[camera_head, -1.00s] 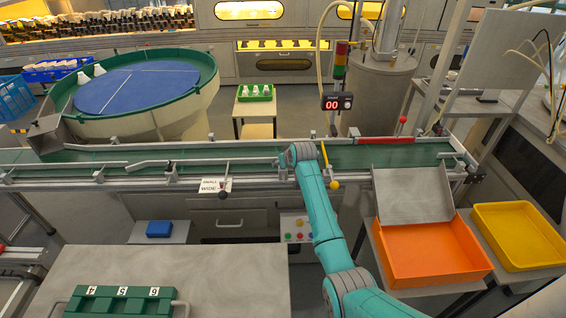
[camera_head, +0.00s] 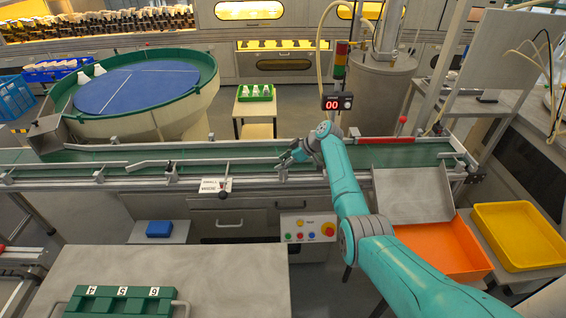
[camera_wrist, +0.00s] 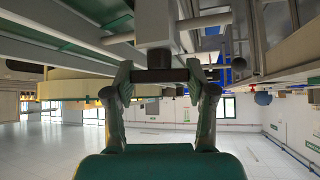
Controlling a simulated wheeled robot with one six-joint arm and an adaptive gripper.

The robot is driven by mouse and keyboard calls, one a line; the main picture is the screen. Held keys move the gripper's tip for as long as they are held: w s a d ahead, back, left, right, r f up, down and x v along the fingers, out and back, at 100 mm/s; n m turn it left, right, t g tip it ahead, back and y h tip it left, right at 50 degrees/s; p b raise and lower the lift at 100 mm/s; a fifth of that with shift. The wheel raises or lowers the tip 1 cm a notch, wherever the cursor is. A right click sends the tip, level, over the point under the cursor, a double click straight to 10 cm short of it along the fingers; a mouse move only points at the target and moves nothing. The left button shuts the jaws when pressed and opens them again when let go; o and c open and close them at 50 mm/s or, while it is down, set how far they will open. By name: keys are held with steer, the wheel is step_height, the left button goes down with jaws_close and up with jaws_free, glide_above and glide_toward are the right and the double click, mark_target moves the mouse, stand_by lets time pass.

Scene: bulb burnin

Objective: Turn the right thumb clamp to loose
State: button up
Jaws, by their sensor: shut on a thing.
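My gripper (camera_head: 290,157) is at the near rail of the green conveyor, right of the SMALL/WIDE sign (camera_head: 213,186). In the wrist view its two fingers (camera_wrist: 160,75) are shut on a dark crossbar, apparently the thumb clamp (camera_wrist: 160,76), one finger at each end. The bar sits under a grey block (camera_wrist: 155,30) on the rail's structure. In the head view the clamp is mostly hidden by my gripper, so I cannot read its turned position there. A dark round knob (camera_head: 222,195) shows below the sign.
The conveyor (camera_head: 390,155) runs across the view, with guide rails along it. A button panel (camera_head: 308,228) hangs below. An orange bin (camera_head: 455,245) and a yellow tray (camera_head: 520,235) stand at right. A bench with a green numbered block (camera_head: 120,302) is at front left.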

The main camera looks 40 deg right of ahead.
steer(key=shift+n+g+y, duration=0.4)
steer(key=shift+n+y, duration=0.1)
steer(key=shift+n, duration=0.3)
steer(key=shift+n+g+y, duration=0.5)
steer(key=shift+n+g, duration=0.1)
steer(key=shift+n, duration=0.4)
steer(key=o, duration=1.2)
steer(key=shift+c, duration=0.2)
steer(key=shift+d+r, duration=0.1)
steer(key=v, duration=1.1)
steer(key=shift+s+d+r, duration=0.15)
steer(key=shift+s+r, duration=0.05)
steer(key=shift+r, duration=0.1)
steer(key=shift+s, duration=0.1)
